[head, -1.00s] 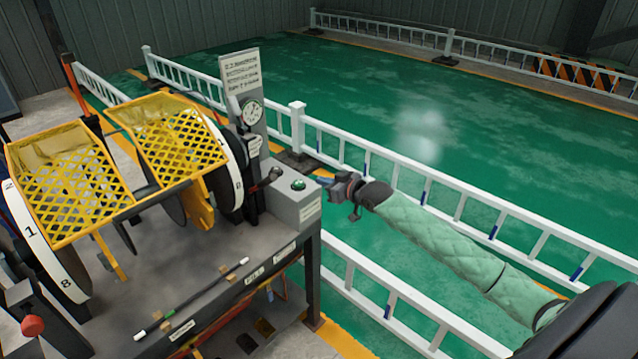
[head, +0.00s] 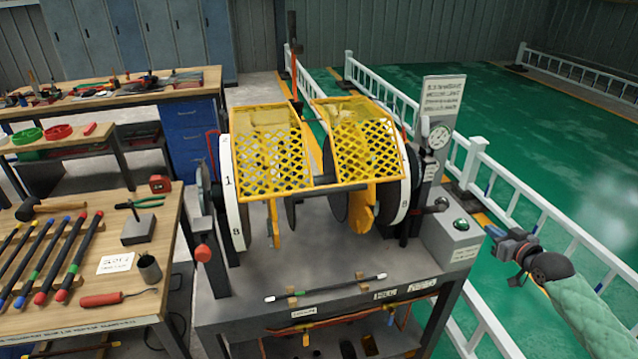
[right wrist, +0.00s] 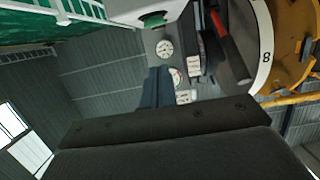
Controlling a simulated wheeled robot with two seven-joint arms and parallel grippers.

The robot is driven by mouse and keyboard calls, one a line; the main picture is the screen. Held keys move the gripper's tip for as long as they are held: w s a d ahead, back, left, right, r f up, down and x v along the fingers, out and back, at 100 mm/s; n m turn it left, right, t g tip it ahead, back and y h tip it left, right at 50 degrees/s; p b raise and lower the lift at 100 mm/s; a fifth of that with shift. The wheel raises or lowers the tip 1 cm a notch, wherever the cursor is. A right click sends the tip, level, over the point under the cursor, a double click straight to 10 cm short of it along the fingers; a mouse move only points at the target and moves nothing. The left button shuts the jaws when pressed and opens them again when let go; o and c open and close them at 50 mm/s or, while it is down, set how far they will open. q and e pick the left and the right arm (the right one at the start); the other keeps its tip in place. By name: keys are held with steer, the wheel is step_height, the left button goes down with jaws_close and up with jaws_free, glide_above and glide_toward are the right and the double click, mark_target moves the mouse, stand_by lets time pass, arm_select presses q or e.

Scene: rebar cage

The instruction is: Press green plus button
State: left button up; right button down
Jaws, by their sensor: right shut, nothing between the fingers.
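The green button (head: 460,224) sits on top of a grey box (head: 452,240) at the right end of the machine bench. No plus sign can be made out on it. It also shows in the right wrist view, a green button (right wrist: 153,20) near the top edge. My right gripper (head: 492,234) is shut and empty, just to the right of the box and apart from the button. In the right wrist view a dark bluish finger shape (right wrist: 157,88) points toward the panel. My left gripper is not in view.
A gauge post (head: 437,130) and a black-knobbed lever (head: 441,204) stand beside the box. Yellow mesh guards (head: 268,150) cover the machine's wheels. A white railing (head: 530,210) runs behind my right arm. A tool table (head: 150,270) stands at left.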

stand_by(0.4)
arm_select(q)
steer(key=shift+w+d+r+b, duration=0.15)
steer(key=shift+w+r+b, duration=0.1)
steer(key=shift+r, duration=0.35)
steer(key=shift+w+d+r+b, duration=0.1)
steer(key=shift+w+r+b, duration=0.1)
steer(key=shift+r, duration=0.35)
arm_select(e)
steer(key=shift+d+r, duration=0.1)
steer(key=shift+r, duration=0.8)
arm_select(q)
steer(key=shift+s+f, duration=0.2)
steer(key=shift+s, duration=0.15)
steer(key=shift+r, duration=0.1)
arm_select(e)
steer(key=shift+w, duration=0.1)
